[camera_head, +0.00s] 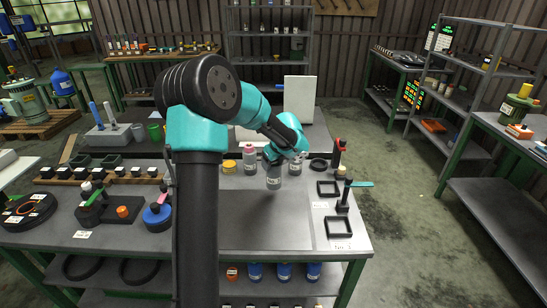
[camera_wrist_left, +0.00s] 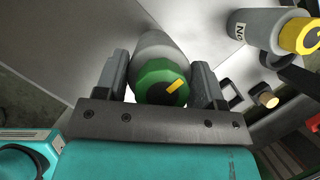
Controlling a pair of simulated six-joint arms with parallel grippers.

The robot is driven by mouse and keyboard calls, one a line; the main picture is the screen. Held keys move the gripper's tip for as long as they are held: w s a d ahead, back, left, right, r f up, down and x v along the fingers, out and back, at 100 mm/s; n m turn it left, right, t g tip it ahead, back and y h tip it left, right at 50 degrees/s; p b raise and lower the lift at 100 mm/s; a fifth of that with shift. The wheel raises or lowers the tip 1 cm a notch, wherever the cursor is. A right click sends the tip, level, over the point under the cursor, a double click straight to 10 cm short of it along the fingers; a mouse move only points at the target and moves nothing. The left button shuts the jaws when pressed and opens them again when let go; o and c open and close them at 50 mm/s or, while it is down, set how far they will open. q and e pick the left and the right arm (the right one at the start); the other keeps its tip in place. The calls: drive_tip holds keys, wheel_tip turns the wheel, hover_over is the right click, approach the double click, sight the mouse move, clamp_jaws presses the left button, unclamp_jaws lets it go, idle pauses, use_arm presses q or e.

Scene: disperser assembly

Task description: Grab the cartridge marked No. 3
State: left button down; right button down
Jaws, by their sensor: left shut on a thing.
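My left gripper (camera_head: 273,158) is over the middle of the workbench, shut on a grey cylindrical cartridge (camera_head: 274,179). In the left wrist view the held cartridge (camera_wrist_left: 161,82) sits between the two fingers and shows a green cap with a yellow mark. No number can be read on it. A second grey cartridge (camera_wrist_left: 262,30) with a yellow cap lies to the upper right there; its label reads "No", with the rest cut off. In the head view a cartridge with a red-pink cap (camera_head: 250,161) stands just left of the gripper. My right gripper is not in view.
Black square frames (camera_head: 338,227) and an upright black holder with a red top (camera_head: 338,152) are at the bench's right side. The bench's front middle (camera_head: 265,235) is clear.

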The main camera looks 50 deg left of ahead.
use_arm(q)
drive_tip(key=shift+s+d+r, duration=0.1)
drive_tip(key=shift+s+d, duration=0.25)
drive_tip(key=shift+s, duration=0.05)
idle(0.4)
